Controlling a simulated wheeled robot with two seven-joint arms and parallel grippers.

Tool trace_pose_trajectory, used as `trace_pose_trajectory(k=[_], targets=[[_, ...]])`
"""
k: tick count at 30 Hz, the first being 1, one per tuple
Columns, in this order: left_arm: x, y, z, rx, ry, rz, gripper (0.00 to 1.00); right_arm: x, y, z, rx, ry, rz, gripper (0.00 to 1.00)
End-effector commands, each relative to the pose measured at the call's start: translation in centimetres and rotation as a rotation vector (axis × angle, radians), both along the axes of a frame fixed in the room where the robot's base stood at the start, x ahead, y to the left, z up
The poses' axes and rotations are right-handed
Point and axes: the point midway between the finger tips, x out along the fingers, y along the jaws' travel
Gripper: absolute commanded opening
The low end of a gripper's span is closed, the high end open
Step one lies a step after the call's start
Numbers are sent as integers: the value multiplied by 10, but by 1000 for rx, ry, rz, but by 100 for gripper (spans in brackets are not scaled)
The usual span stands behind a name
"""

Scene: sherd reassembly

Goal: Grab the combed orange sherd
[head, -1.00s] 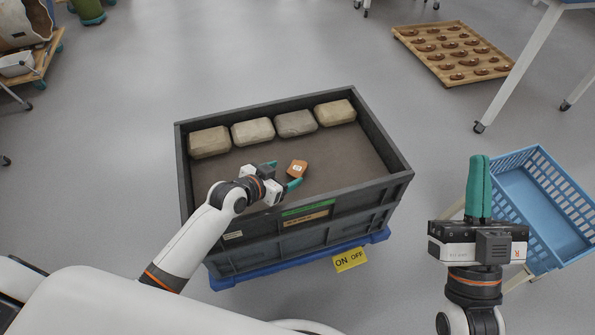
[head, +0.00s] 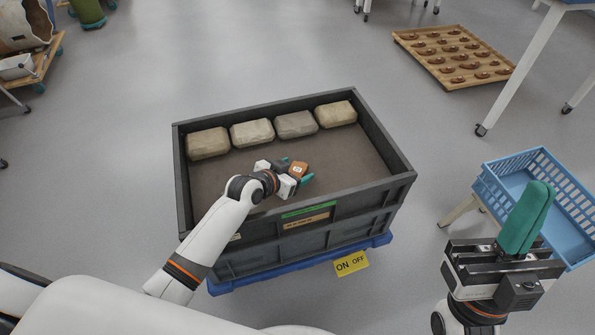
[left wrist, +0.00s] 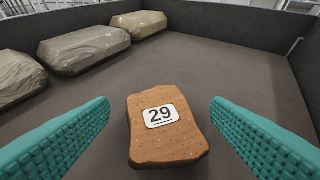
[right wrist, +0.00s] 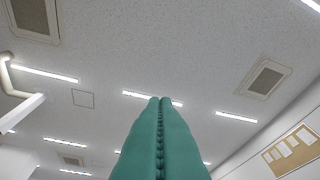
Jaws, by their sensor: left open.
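The orange sherd (head: 299,169) lies on the floor of the grey crate (head: 405,178), near its middle. In the left wrist view the sherd (left wrist: 166,128) carries a white label reading 29; I cannot make out combing on it. My left gripper (head: 297,172) is inside the crate, open, its teal fingers on either side of the sherd with gaps left and right, seen also in the left wrist view (left wrist: 160,128). My right gripper (head: 540,190) is outside the crate at the right, raised, with its teal fingers together and nothing visible between them; they point at the ceiling in the right wrist view (right wrist: 160,100).
Several wrapped, pale blocks (head: 252,132) line the crate's back wall. The crate stands on a blue dolly (head: 300,262) with an ON OFF tag (head: 351,263). A blue basket (head: 575,215) stands at the right, beside my right gripper. A wooden tray (head: 455,56) lies behind.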

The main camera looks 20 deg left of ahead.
Motion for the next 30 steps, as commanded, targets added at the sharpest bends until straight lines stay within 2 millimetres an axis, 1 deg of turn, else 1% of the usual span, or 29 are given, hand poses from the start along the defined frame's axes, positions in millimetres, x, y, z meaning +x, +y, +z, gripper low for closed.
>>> trace_pose_trajectory(k=[2,9,11,12,23,26,30], targets=[[0,0,0,0,0,0,72,0,0,0,0,1,0,0],[0,0,0,0,0,0,33,0,0,0,-1,2,0,0],[0,0,0,0,0,0,23,0,0,0,-1,2,0,0],[0,0,0,0,-1,0,20,0,0,0,-1,2,-1,0],[0,0,3,0,-1,0,20,3,1,1,-5,16,-1,0],[0,0,8,0,-1,0,20,11,2,-2,-22,72,-4,0],[0,0,19,1,-3,-1,20,28,6,-6,-56,179,-9,0]])
